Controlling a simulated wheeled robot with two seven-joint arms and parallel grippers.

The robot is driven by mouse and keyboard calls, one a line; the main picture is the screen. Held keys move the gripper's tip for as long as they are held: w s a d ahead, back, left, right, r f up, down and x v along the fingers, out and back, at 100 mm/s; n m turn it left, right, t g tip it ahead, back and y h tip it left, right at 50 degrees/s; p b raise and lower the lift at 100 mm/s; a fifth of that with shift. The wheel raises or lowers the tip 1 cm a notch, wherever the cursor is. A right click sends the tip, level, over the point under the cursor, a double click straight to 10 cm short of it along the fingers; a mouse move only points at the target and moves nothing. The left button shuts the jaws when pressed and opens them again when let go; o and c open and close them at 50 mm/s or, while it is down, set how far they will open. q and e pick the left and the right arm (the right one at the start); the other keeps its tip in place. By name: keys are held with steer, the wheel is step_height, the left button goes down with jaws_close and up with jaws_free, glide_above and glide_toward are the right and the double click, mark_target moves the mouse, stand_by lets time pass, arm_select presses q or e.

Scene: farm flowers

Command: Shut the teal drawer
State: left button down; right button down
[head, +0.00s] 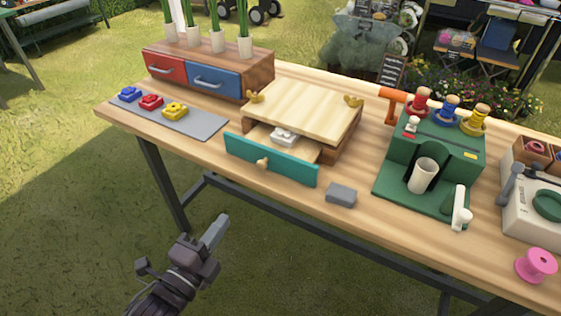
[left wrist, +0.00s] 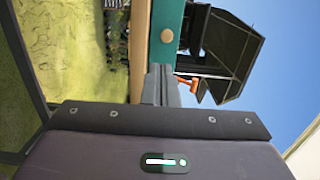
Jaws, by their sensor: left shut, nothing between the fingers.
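The teal drawer (head: 292,172) is pulled out of the small wooden box (head: 305,105) on the table. A round wooden knob (head: 262,162) sits on its front, and a white item (head: 284,136) lies inside. My left gripper (head: 220,222) is shut and empty, in front of the table and below left of the drawer, apart from it in the head view. In the left wrist view the shut fingers (left wrist: 161,85) point toward the teal drawer front (left wrist: 170,15) and its knob (left wrist: 167,35). My right gripper is not in view.
A grey block (head: 341,194) lies on the table right of the drawer. A grey mat (head: 190,121) with blue, red and yellow pieces lies left of it. A green machine (head: 440,155) stands at the right. Open room lies before the table's front edge.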

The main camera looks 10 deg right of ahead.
arm_select(q)
glide_toward(261, 168)
steer(key=x, duration=0.5)
steer(key=shift+w+d+r+p, duration=0.1)
steer(key=shift+w+d+p, duration=0.2)
steer(key=shift+p, duration=0.1)
steer(key=shift+w+d, duration=0.25)
steer(key=shift+w, duration=0.2)
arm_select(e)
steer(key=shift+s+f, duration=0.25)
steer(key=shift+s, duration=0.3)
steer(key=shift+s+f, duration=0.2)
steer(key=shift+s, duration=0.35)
